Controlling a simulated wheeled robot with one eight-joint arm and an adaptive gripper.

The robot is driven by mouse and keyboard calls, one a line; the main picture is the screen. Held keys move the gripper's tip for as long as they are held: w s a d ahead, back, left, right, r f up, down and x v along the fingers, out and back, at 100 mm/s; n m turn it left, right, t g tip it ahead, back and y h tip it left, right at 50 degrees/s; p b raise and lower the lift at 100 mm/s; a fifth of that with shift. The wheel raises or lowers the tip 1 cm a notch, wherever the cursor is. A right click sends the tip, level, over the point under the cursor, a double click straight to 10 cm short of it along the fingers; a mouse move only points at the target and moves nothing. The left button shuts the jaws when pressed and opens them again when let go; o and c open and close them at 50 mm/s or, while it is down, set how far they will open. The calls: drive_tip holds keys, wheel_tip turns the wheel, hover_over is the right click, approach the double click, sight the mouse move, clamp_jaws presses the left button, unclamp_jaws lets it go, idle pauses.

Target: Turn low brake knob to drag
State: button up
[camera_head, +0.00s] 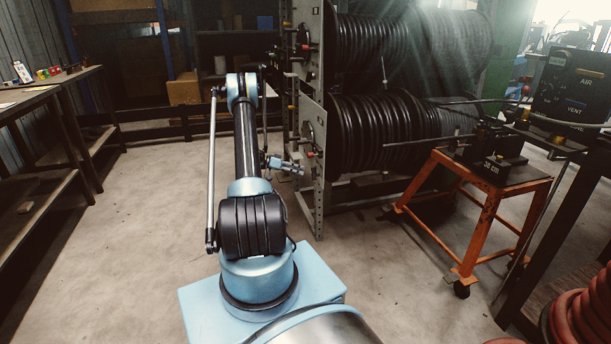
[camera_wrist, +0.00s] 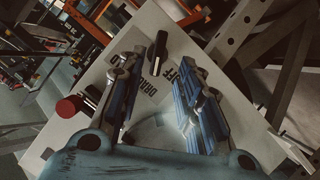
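The low reel's grey side plate (camera_head: 318,185) faces my gripper (camera_head: 299,168) in the head view. In the wrist view, the plate (camera_wrist: 148,22) carries the printed words DRAG and OFF. A dark bar-shaped knob (camera_wrist: 160,50), probably the low brake knob, stands on the plate beyond the labels. My gripper (camera_wrist: 160,62) is open, with one blue-grey finger on each side of the labels. The knob lies between the fingertips in the picture; I cannot tell whether either finger touches it. In the head view the knob is too small to make out.
A red round handle (camera_wrist: 69,107) sticks out left of the fingers in the wrist view. The low black hose reel (camera_head: 385,130) is behind the plate. An orange stand (camera_head: 490,215) with a black machine is to the right. The floor on the left is clear.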

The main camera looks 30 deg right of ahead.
drive_tip(key=v, duration=0.5)
drive_tip(key=shift+r, duration=0.1)
idle(0.4)
